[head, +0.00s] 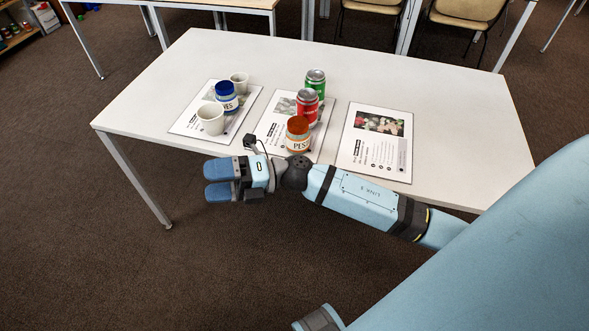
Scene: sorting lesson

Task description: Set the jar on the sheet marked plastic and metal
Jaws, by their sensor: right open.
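A jar with a blue lid (227,98) stands upright on the left sheet (184,124), between two pale cups. A jar with an orange lid (298,135) stands upright near the front of the middle sheet (268,129), close to a red can. The sheets' headings are too small to read, so I cannot tell which is marked plastic and metal. My right gripper (211,180) is open and empty, with its fingers pointing left just in front of the table's near edge. It is left of and nearer than the orange-lidded jar, apart from it. My left gripper is out of view.
Pale cups (210,121) (240,83) share the left sheet. A red can (307,107) and a green can (316,82) stand behind the orange-lidded jar. The right sheet (375,160) bears no objects. The white table (450,125) is clear at the right and far left.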

